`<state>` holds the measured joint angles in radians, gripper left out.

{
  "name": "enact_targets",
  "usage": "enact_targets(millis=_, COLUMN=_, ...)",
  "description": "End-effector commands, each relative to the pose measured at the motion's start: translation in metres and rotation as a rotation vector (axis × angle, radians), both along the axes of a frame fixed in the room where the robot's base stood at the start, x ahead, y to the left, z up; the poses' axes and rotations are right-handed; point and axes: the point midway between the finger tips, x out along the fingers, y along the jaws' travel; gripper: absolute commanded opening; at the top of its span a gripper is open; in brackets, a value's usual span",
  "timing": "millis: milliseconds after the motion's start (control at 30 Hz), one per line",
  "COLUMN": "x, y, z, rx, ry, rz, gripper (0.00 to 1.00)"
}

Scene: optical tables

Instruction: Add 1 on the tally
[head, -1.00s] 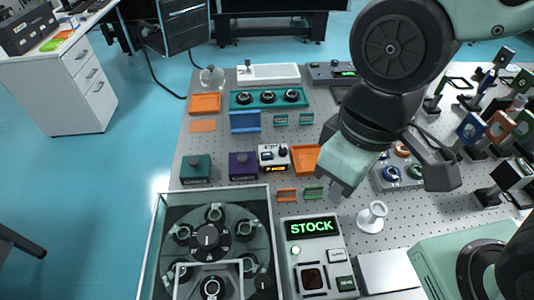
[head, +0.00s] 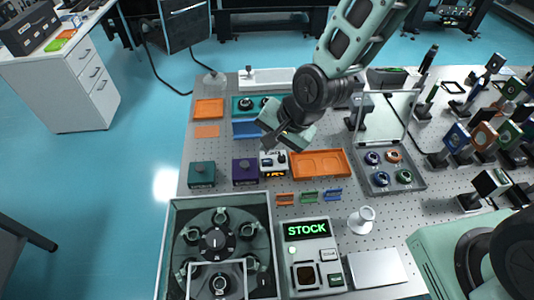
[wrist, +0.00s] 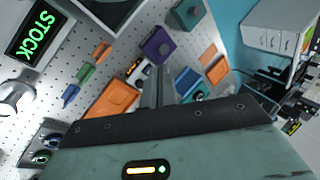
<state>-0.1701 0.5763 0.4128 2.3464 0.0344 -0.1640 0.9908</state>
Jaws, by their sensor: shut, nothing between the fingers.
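A small white box with dark controls on top and a small lit orange display (head: 273,164) stands mid-board and looks like the tally. Its display is too small to read. My gripper (head: 271,143) is shut and empty, above and just behind this box in the head view. In the wrist view the closed fingers (wrist: 157,87) point toward the same white box (wrist: 139,72), which they partly hide. I cannot tell how high the fingertips are above it; no contact shows.
A purple box (head: 245,171) stands close left of the white box, and an orange tray (head: 321,163) close right. A blue holder (head: 245,128) lies behind. Small coloured clips (head: 309,197) and the STOCK display unit (head: 307,231) are in front.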

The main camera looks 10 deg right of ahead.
Motion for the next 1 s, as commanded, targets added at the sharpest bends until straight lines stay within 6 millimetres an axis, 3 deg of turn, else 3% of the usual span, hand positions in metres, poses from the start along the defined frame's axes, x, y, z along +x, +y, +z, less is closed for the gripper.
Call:
enact_targets(millis=233, x=0.05, y=-0.001, z=-0.026, rx=0.241, ry=0.069, rz=-0.445, gripper=0.0)
enact_targets(millis=500, x=0.082, y=-0.013, z=-0.054, rx=0.485, ry=0.133, rz=-0.83, gripper=0.0)
enact_targets(millis=700, x=0.09, y=-0.019, z=-0.064, rx=0.571, ry=0.155, rz=-0.954, gripper=0.0)
enact_targets(millis=1000, x=0.091, y=-0.019, z=-0.065, rx=0.582, ry=0.157, rz=-0.969, gripper=0.0)
